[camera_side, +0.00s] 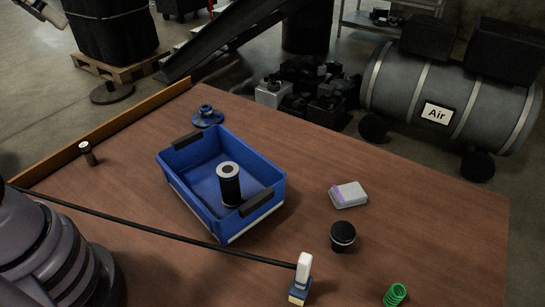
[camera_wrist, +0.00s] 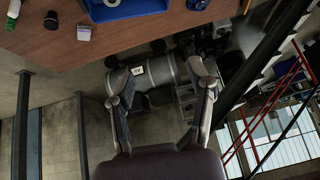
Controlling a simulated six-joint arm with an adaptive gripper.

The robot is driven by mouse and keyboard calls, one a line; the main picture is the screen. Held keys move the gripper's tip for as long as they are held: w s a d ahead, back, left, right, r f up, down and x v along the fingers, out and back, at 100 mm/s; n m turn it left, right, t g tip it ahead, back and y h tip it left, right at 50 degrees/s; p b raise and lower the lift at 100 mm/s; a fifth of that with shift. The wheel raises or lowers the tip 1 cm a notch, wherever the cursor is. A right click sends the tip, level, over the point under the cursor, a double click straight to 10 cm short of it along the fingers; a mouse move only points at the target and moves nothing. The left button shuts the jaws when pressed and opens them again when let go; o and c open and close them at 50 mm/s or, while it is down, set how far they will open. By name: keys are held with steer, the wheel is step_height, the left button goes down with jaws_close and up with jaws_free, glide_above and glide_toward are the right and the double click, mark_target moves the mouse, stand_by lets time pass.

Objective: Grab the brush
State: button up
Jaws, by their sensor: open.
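What looks like the brush, an upright piece with a white handle (camera_side: 304,267) and a blue lower block, stands near the front edge of the table in the side view. My gripper (camera_wrist: 160,76) is open and empty in the wrist view, pointing past the table edge toward the floor, well apart from the brush. The side view does not show my gripper.
A blue bin (camera_side: 222,226) holds a black cylinder (camera_side: 229,188). A white-and-purple box (camera_side: 348,195), a black cap (camera_side: 342,236) and a green spring (camera_side: 395,295) lie nearby. A thin black line crosses toward the brush. Bare table (camera_side: 440,220) lies at right.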

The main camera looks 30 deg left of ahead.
steer(key=w+d+r+m+t+h, duration=0.1)
steer(key=w+d+m+t, duration=0.25)
steer(key=w, duration=0.75)
steer(key=m+g+h, duration=0.8)
steer(key=m+h, duration=0.4)
steer(key=h, duration=0.5)
glide_above(305, 257)
steer(key=a, duration=0.5)
step_height(305, 257, down, 2)
step_height(305, 257, down, 34)
steer(key=d, duration=0.1)
steer(key=shift+t, duration=0.35)
steer(key=shift+d, duration=2.05)
jaws_close()
